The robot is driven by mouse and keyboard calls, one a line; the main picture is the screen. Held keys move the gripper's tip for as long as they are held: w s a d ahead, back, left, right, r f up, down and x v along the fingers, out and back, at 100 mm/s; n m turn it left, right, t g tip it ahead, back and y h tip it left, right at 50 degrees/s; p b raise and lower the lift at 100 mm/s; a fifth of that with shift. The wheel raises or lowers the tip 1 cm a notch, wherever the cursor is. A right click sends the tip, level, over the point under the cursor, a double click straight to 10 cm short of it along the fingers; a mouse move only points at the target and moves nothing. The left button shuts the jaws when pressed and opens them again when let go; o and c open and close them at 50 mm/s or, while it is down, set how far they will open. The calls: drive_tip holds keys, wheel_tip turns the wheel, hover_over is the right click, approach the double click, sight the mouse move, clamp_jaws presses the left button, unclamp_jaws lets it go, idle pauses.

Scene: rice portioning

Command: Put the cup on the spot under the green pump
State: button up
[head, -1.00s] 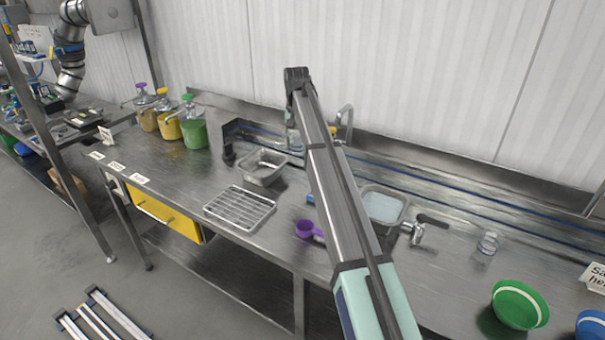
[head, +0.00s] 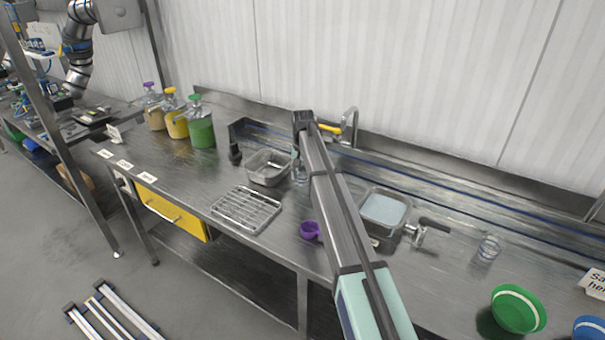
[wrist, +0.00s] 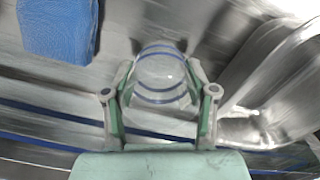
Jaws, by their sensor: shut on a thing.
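The clear cup (wrist: 160,72) is between the two fingers of my gripper (wrist: 160,98) in the wrist view. My gripper is shut on it, and blue lines show on or through its wall. In the head view the cup (head: 300,173) shows just left of my arm, beside the metal pan; my arm mostly hides the gripper there. The green pump (head: 195,98) tops a jar of green contents (head: 202,132) at the back left of the bench, well left of the cup. I cannot make out the spot under it.
Jars with yellow and purple pumps stand left of the green one. A metal pan (head: 250,170), a wire rack (head: 247,208) and a purple scoop (head: 310,230) lie on the bench (head: 205,170). Another clear cup (head: 487,249) and a green bowl (head: 517,315) stand at right.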

drive_tip(key=shift+f, duration=0.1)
drive_tip(key=o, duration=1.1)
drive_tip(key=shift+c, duration=0.2)
wheel_tip(320, 180, up, 11)
drive_tip(key=b, duration=0.2)
drive_tip(key=shift+b, duration=0.3)
drive_tip(key=shift+o, duration=0.5)
drive_tip(key=shift+r, duration=0.65)
